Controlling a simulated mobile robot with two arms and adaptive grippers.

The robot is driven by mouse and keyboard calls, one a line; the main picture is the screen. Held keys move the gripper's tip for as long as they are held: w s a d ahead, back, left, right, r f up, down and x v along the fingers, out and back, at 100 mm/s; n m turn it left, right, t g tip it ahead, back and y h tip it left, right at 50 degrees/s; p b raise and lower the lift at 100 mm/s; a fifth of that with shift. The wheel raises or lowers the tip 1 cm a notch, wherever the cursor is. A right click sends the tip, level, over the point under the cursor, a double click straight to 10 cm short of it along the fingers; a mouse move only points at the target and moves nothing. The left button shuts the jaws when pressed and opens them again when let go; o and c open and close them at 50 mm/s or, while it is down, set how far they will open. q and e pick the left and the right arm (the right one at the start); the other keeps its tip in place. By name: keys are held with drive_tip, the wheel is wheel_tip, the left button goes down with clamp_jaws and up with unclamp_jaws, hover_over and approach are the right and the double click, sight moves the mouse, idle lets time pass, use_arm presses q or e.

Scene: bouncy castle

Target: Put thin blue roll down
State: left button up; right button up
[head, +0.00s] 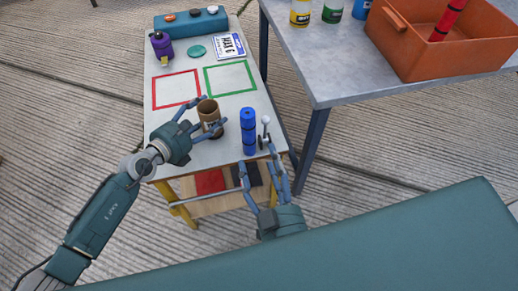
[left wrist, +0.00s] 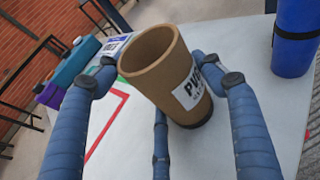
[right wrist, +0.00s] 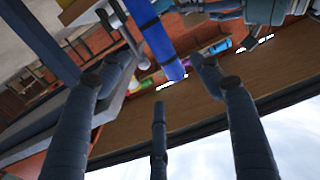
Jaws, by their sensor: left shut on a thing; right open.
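The thin blue roll (head: 248,131) stands upright on the small grey table, close to its near right edge. It also shows in the left wrist view (left wrist: 295,40) and the right wrist view (right wrist: 162,42). My right gripper (head: 257,156) is open at the table's near edge, its fingers close to the roll's lower end but not closed on it. My left gripper (head: 212,112) is shut on a brown cup (left wrist: 158,68) with a white label, left of the roll. I cannot tell whether the cup's base touches the table.
Red (head: 176,90) and green (head: 230,78) outlined squares lie clear on the table (head: 165,118). Behind them are a purple container (head: 162,46), a teal disc (head: 196,52) and a license plate (head: 229,46). A larger table (head: 318,75) with an orange crate (head: 410,50) stands right.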

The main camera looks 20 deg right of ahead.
sight(253, 132)
drive_tip(key=shift+s+a, duration=0.1)
drive_tip(key=shift+f, duration=0.15)
drive_tip(key=w, duration=1.2)
drive_tip(key=shift+w, duration=0.15)
drive_tip(key=c, duration=1.4)
wheel_tip(253, 132, up, 18)
drive_tip(key=shift+r, duration=0.1)
drive_tip(key=shift+c, duration=0.2)
